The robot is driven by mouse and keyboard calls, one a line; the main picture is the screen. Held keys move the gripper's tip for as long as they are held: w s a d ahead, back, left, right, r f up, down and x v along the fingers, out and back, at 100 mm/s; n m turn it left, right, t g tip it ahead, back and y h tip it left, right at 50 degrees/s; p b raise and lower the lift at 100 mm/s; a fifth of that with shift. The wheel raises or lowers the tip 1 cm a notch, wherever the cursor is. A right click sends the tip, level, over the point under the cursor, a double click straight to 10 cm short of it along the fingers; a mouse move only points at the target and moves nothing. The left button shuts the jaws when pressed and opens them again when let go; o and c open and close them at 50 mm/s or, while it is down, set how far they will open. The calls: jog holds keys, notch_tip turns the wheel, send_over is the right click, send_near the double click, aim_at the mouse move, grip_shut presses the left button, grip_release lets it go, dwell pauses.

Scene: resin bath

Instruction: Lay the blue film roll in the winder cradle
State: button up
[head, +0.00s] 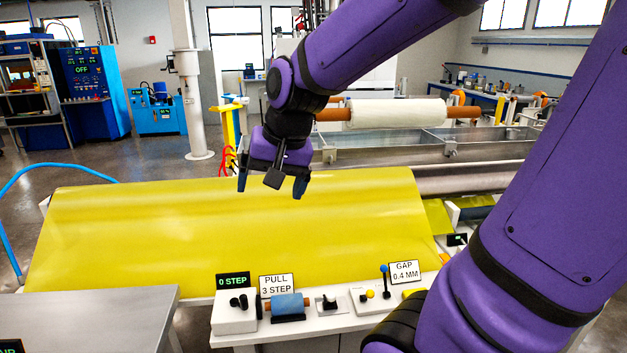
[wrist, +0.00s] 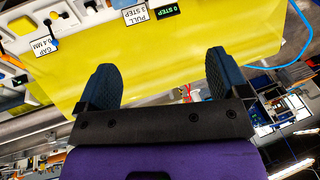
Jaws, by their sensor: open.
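The blue film roll (head: 288,305), with brown core ends, lies level on a dark cradle-like support (head: 289,319) on the white bench top, just below the "PULL 3 STEP" sign. A dark disc stands at its left end. The roll hides most of the support, and I cannot tell how deeply it sits. My gripper (head: 271,187) is open and empty above the yellow film sheet, higher than the roll and farther back. In the wrist view its two blue fingers are wide apart with nothing between them (wrist: 163,75). The roll cannot be made out in the wrist view.
The yellow film sheet (head: 150,225) slopes across the middle. The "0 STEP" display (head: 233,281), small levers (head: 384,282) and the "GAP 0.4 MM" sign (head: 404,271) stand along the bench. A large white roll (head: 398,113) lies behind.

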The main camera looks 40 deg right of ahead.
jog(key=s+r+n, duration=0.2)
jog(key=s+n, duration=0.1)
jog(key=s, duration=0.3)
jog(key=s+r+n+t+h, duration=0.1)
jog(key=s+r+n, duration=0.1)
jog(key=s, duration=0.4)
jog(key=shift+a+r+n, duration=0.35)
jog(key=shift+a+n, duration=0.1)
jog(key=shift+n, duration=0.25)
